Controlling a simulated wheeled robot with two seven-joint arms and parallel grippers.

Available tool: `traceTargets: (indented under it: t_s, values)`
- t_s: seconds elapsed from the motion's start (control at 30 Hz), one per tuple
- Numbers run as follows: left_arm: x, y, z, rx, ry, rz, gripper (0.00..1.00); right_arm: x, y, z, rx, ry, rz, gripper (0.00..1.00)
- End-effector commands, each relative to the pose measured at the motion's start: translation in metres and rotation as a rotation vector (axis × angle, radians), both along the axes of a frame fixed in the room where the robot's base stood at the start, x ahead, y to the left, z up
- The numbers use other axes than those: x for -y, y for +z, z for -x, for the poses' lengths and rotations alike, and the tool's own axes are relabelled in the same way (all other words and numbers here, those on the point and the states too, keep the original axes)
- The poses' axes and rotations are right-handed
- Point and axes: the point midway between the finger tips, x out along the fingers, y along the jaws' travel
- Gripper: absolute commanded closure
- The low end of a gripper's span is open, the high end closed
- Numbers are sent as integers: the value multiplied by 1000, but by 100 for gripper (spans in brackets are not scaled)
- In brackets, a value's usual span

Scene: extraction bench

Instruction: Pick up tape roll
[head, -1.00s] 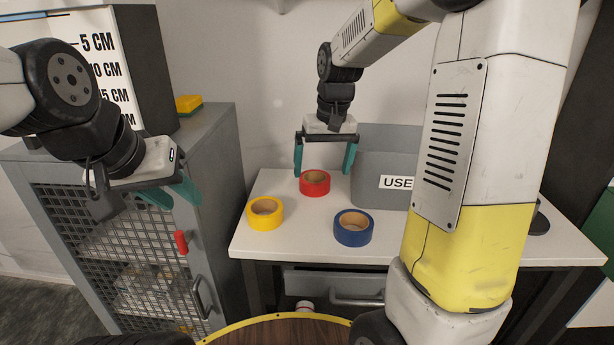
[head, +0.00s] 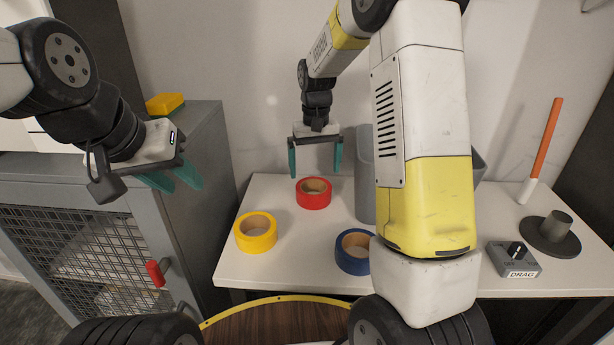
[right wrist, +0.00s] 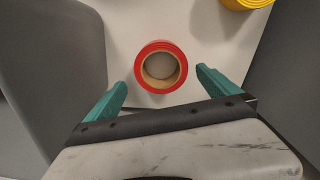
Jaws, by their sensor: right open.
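Three tape rolls lie flat on the white table: a red roll (head: 313,194) at the back, a yellow roll (head: 255,232) at the front left, and a blue roll (head: 353,252) at the front right, partly hidden by my right arm. My right gripper (head: 315,172) is open and empty, fingers pointing down, above and just behind the red roll. In the right wrist view the red roll (right wrist: 161,67) sits ahead of the gap between the open fingers (right wrist: 160,85), untouched. The yellow roll's edge (right wrist: 246,3) shows at the top. My left gripper (head: 172,180) hangs at the left by the cabinet, its fingers apart and empty.
A grey bin (head: 365,175) stands behind my right arm, close to the right gripper. A grey mesh cabinet (head: 185,215) is left of the table (head: 235,268). A switch box labelled DRAG (head: 514,258) and a dark round stand (head: 550,237) are at the right.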

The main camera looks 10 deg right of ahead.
Motion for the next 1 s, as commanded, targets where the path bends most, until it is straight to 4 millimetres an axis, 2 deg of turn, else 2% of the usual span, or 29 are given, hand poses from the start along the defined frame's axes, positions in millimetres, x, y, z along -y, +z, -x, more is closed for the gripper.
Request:
traceTargets:
  t_s: [0.17,0.67,0.97,1.0]
  values:
    - [0,0,0,0,0,0,64,0,-11,0,-3,0,1,0]
    - [0,0,0,0,0,0,64,-2,-74,-1,-3,0,1,0]
    - [0,0,0,0,0,0,64,-2,-79,-1,-1,0,1,0]
    - [0,0,0,0,0,0,64,-2,-79,-1,-1,0,1,8]
